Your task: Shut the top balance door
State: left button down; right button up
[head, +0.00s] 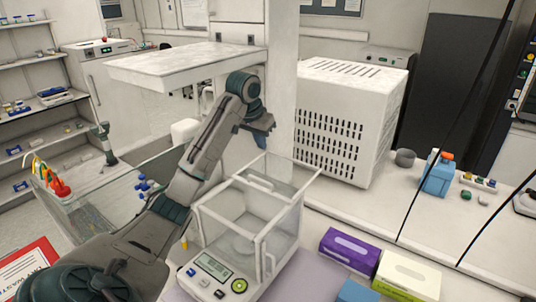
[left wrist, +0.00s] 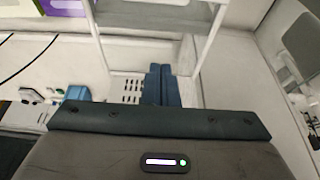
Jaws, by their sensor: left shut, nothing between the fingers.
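The balance (head: 218,268) is a white instrument with a clear glass draft shield, a display and a green button at its front. Its top door (head: 290,172) is a clear pane with white edges and a bar handle (head: 260,183). The pane sticks out past the back of the shield, so the top looks open. My left gripper (head: 262,143) is shut and empty, above and just behind the pane's far edge. In the left wrist view, its blue fingers (left wrist: 162,86) are together, beside a white-edged clear frame (left wrist: 150,15). My right gripper is out of view.
A white vented box (head: 345,125) stands behind the balance to the right. A raised white shelf (head: 185,60) is behind my left arm. Purple (head: 350,250) and green-white (head: 408,275) boxes lie right of the balance. A blue bottle (head: 438,178) stands on the bench farther right.

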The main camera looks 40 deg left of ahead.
pick_arm(q)
jog(key=b, duration=0.4)
send_over(258, 183)
jog(key=w, duration=0.2)
notch_tip(258, 183, down, 4)
jog(key=p+x, duration=0.2)
jog(key=x, duration=0.1)
jog(key=p+x, duration=0.1)
jog(key=shift+w+f, duration=0.2)
jog(key=shift+w, duration=0.15)
jog(key=s+p, duration=0.1)
jog(key=s, duration=0.2)
jog(key=shift+f+p, duration=0.35)
jog(key=shift+p, duration=0.05)
jog(key=shift+s+d+f, duration=0.15)
jog(key=shift+s, duration=0.35)
jog(key=shift+f+p, duration=0.15)
jog(key=shift+p, duration=0.15)
jog(key=shift+s, duration=0.2)
